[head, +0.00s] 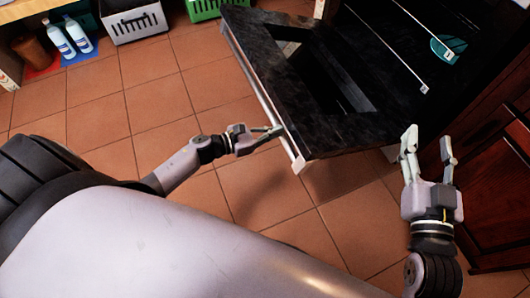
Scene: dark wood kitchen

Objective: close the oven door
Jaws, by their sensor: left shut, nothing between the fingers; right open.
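The oven door (345,131) is dark with a window opening and hangs open, its face tilted out over the floor. A light bar handle (262,95) runs along its left outer edge. My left gripper (277,130) is shut with nothing in it; its fingertips are at the handle near its lower end. I cannot tell whether they touch it. My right gripper (429,141) is open and empty, to the right of the door's lower corner, fingers pointing up in the picture. The oven interior (410,40) shows dark behind the door, with light rails.
Dark red wood cabinets (490,190) stand at the right, close to my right gripper. A white basket (133,22), a green crate (203,8) and two bottles (68,37) are at the top left. The tiled floor (110,120) at left is clear.

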